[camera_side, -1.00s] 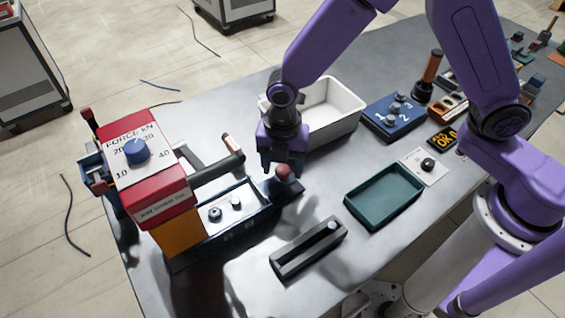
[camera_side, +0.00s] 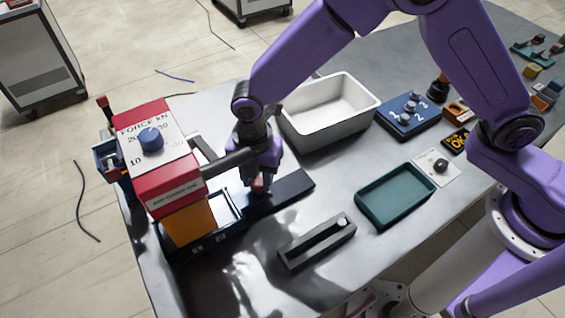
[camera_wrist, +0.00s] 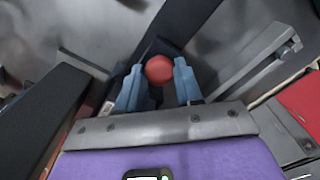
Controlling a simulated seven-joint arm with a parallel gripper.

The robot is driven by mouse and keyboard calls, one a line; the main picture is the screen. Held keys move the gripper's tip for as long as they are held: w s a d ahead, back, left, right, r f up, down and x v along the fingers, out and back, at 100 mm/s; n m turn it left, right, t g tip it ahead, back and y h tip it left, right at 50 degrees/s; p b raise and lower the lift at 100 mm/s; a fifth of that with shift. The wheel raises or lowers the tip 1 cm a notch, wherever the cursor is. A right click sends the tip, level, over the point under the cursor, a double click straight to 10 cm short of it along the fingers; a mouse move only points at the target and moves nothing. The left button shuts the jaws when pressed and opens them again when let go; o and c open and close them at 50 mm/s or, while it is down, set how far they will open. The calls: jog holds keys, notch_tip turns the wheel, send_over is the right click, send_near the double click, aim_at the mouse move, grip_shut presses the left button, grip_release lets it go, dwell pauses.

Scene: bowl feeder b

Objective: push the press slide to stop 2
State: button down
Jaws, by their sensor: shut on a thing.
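The press (camera_side: 165,180) has a red head with a force dial and a yellow block below it, at the left in the side view. Its slide (camera_side: 226,207) sits low in the dark rail, partly hidden under the head. The slide's red ball knob (camera_side: 258,185) is between the fingers of my gripper (camera_side: 262,182), which is shut on it. In the wrist view the red knob (camera_wrist: 159,69) shows between the blue fingertips (camera_wrist: 160,85). Small light marks are on the rail's front side, too small to read.
The bare rail end (camera_side: 290,189) reaches right of my gripper. The press's dark lever (camera_side: 230,162) passes close beside my gripper. A white bin (camera_side: 330,112) stands behind, a green tray (camera_side: 396,194) to the right, and a black slotted block (camera_side: 317,242) in front.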

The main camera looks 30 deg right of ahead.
aim_at(243, 198)
jog(key=shift+a, duration=1.9)
jog(key=c, duration=0.7)
grip_release()
jog(key=shift+c, duration=0.2)
jog(key=d, duration=1.3)
jog(key=shift+s+r, duration=0.1)
jog(key=shift+r, duration=0.1)
notch_tip(243, 198, up, 17)
jog(key=s+d+m, duration=0.4)
jog(key=d+m, duration=0.7)
jog(key=m, duration=0.6)
jog(key=shift+f, duration=0.2)
